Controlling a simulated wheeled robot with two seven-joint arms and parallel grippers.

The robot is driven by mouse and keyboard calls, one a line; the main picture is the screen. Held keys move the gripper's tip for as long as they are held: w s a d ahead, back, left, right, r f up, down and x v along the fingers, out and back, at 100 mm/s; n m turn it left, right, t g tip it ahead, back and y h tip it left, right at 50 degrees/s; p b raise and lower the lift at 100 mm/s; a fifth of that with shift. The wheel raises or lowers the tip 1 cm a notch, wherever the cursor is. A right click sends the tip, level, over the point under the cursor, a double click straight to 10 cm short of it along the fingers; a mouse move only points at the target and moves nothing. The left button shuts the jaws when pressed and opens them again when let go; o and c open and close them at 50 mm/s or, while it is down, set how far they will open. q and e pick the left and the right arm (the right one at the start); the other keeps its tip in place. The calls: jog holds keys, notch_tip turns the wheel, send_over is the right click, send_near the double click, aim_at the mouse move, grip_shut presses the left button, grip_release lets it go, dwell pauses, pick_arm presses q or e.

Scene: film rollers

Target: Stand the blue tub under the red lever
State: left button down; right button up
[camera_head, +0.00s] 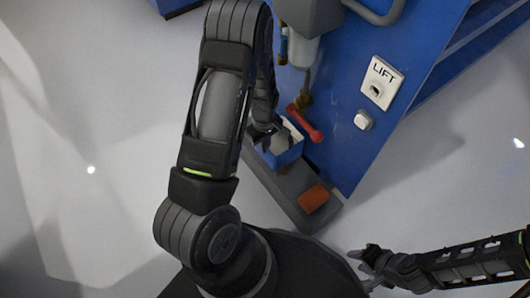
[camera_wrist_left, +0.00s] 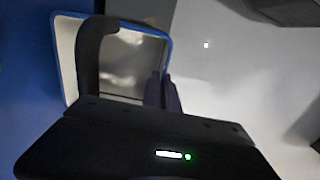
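The blue tub (camera_head: 288,156) stands on the grey ledge (camera_head: 284,188) at the foot of the blue machine. The red lever (camera_head: 304,123) sticks out of the machine just beyond and right of the tub, close to its rim in the picture. My left gripper (camera_head: 268,133) is at the tub's left rim. In the left wrist view its fingers (camera_wrist_left: 130,75) are spread, one across the tub's pale inside and one by the right rim of the tub (camera_wrist_left: 115,17). The tub's near side is hidden there. My right gripper (camera_head: 370,270) is low at the right, away from the tub; its fingers are unclear.
An orange-brown patch (camera_head: 313,198) lies on the near end of the ledge. The blue machine (camera_head: 345,145) carries a white LIFT plate (camera_head: 382,82) and a small white button box (camera_head: 363,120). The pale floor (camera_head: 100,130) is clear at the left.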

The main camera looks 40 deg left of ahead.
aim_at(264, 159)
pick_arm(q)
notch_tip(264, 159, down, 5)
jog(key=shift+r+b, duration=0.2)
jog(key=shift+b, duration=0.9)
jog(key=shift+w+f, duration=0.2)
jog(key=shift+f, duration=0.05)
jog(key=shift+r, duration=0.1)
jog(key=c, duration=2.1)
grip_release()
jog(key=shift+f+b, duration=0.2)
jog(key=shift+b, duration=0.1)
jog(key=o, duration=0.5)
jog(key=shift+c, duration=0.2)
jog(key=shift+r, duration=0.1)
